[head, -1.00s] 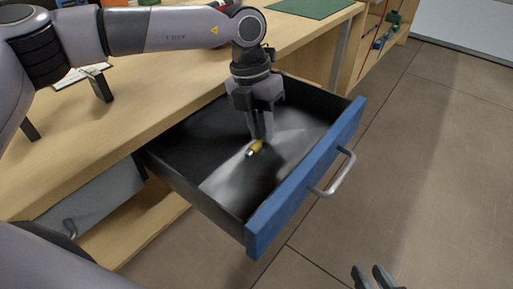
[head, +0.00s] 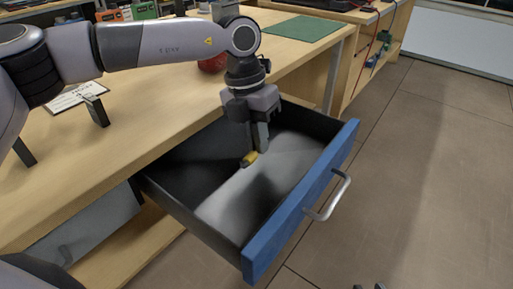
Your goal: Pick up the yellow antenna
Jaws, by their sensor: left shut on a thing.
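The yellow antenna (head: 249,159) is a small yellow piece with a dark end, in the head view above the floor of the open drawer. My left gripper (head: 259,145) points down into the drawer and is shut on the antenna. The fingers hide part of the antenna. The open drawer (head: 302,207) has a blue front, dark side walls and a pale floor. Of my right gripper (head: 366,286) only the tips show at the bottom edge, too little to tell its state.
The wooden workbench (head: 135,150) stands behind and left of the drawer. On it are a green mat (head: 300,29), a red round object (head: 212,63) and a white card (head: 78,95). The drawer's metal handle (head: 335,196) sticks out at the right. The floor (head: 440,150) there is clear.

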